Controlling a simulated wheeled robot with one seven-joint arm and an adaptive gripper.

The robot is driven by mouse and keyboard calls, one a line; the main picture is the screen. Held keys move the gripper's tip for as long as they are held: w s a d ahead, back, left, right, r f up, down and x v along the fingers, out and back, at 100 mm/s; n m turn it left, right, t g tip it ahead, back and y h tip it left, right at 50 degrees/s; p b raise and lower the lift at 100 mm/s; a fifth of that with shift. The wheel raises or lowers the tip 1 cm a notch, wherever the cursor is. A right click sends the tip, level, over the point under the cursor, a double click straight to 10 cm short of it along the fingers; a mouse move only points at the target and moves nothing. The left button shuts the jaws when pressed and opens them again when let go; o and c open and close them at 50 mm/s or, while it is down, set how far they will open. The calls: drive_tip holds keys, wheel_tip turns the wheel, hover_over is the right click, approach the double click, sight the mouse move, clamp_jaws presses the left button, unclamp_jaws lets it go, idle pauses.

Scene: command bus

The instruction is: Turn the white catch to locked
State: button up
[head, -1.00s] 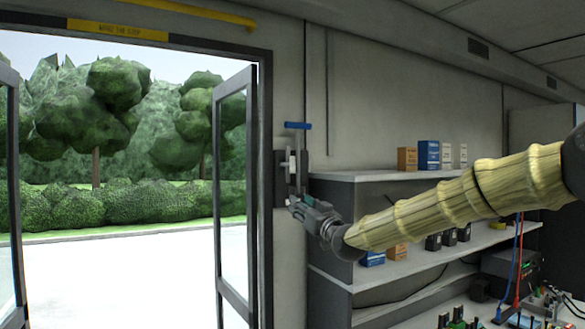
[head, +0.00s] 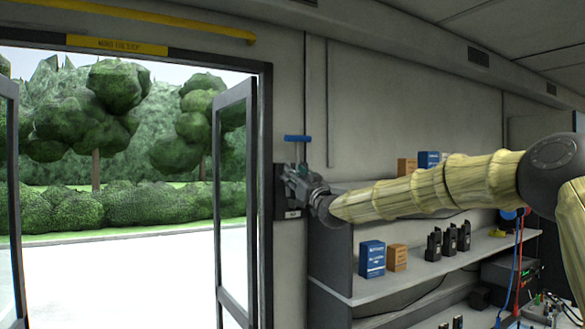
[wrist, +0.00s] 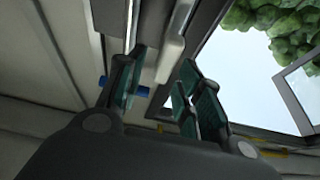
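The white catch belongs to a dark plate (head: 281,205) on the wall just right of the doorway. In the head view my gripper (head: 287,174) is in front of this plate and hides the catch, so its position cannot be read. In the wrist view my gripper (wrist: 163,65) is open, its two green-padded fingers apart. A pale bar (wrist: 176,38) shows beyond and between the fingertips; it may be the catch, and I cannot tell whether a finger touches it. A blue handle (head: 298,138) sits just above my gripper.
The doorway's open glazed door leaf (head: 236,200) stands close to the left of the plate. Right of the plate, grey shelving (head: 345,285) holds a blue box (head: 372,259), an orange box (head: 397,258) and black radios (head: 450,240).

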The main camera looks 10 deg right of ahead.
drive_tip(key=shift+p+x, duration=0.3)
drive_tip(key=shift+x, duration=0.7)
drive_tip(key=shift+c, duration=0.2)
clamp_jaws()
